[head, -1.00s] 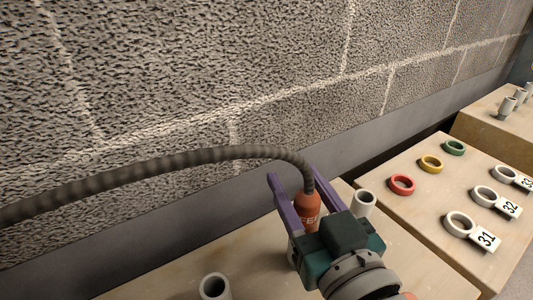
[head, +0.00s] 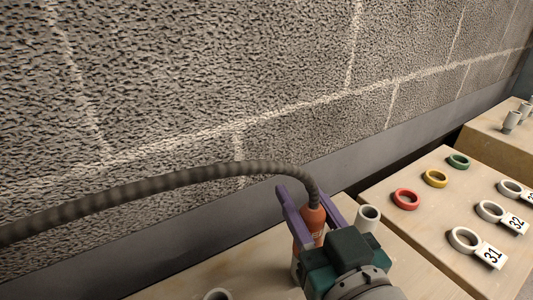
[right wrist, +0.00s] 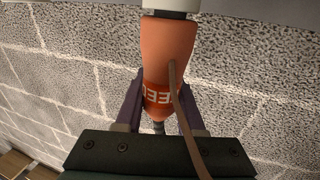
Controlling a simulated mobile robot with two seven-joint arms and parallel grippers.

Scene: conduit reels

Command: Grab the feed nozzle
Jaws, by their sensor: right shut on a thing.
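The feed nozzle (head: 314,217) is an orange, tapered body with white lettering, joined to a dark ribbed hose (head: 190,176). My right gripper (head: 309,210) has its two purple fingers on either side of the nozzle and is shut on it. In the right wrist view, the nozzle (right wrist: 168,48) stands between the fingers, and its wide end meets a pale cylindrical piece (right wrist: 170,6). A thin brown strand (right wrist: 182,110) crosses in front of it there. The gripper's body hides the nozzle's lower part in the head view. My left gripper is not in view.
The right table (head: 420,238) holds red (head: 405,199), yellow (head: 436,178) and green (head: 458,161) rings and white numbered rings. A block wall (head: 230,90) rises behind.

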